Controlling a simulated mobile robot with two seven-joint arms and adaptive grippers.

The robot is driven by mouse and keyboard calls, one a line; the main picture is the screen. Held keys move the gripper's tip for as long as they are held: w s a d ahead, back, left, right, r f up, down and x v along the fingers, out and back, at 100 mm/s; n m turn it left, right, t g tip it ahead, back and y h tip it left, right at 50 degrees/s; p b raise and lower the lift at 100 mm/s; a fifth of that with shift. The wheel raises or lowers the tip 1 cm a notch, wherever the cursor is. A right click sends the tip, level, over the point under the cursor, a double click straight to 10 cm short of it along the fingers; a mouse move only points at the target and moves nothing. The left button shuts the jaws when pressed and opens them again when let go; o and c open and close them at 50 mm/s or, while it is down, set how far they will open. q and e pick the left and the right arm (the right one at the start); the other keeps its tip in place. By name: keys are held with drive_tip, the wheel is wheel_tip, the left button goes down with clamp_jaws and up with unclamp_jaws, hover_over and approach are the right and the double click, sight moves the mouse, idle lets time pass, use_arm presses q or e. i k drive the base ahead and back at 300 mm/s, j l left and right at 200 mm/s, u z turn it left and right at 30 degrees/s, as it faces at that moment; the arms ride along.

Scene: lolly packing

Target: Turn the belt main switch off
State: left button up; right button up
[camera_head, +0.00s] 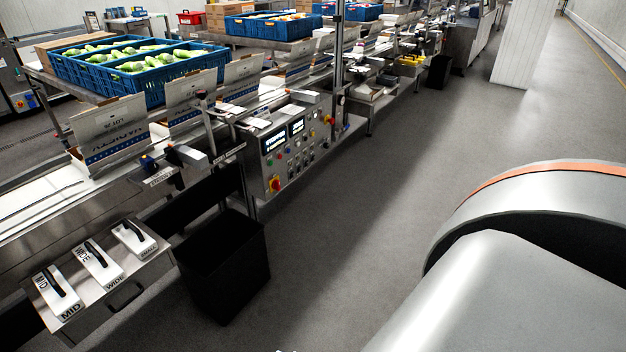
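The belt's control panel (303,158) is a grey metal box on the front of the packing line, near the middle of the view. It has two lit displays, rows of small knobs and coloured buttons. A red rotary switch on a yellow plate (274,184) sits at its lower left corner and looks like the main switch. Its handle angle is too small to read. Another red control (328,119) shows at the panel's right side. A large grey link of my own arm fills the lower right, well apart from the panel.
A black bin (222,268) stands on the floor left of and below the panel. A metal shelf (125,293) with several white labelled blocks juts out at lower left. Blue crates (190,75) stand behind the belt. The aisle floor (400,150) right of the panel is clear.

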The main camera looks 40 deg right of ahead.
sight(276, 185)
drive_tip(key=z, duration=1.2)
drive_tip(key=i+l+u, duration=0.45)
drive_tip(key=i+l, duration=0.2)
drive_tip(key=i, duration=0.2)
drive_tip(key=i+l+u, duration=0.45)
drive_tip(key=i+l, duration=0.25)
drive_tip(key=l, duration=0.2)
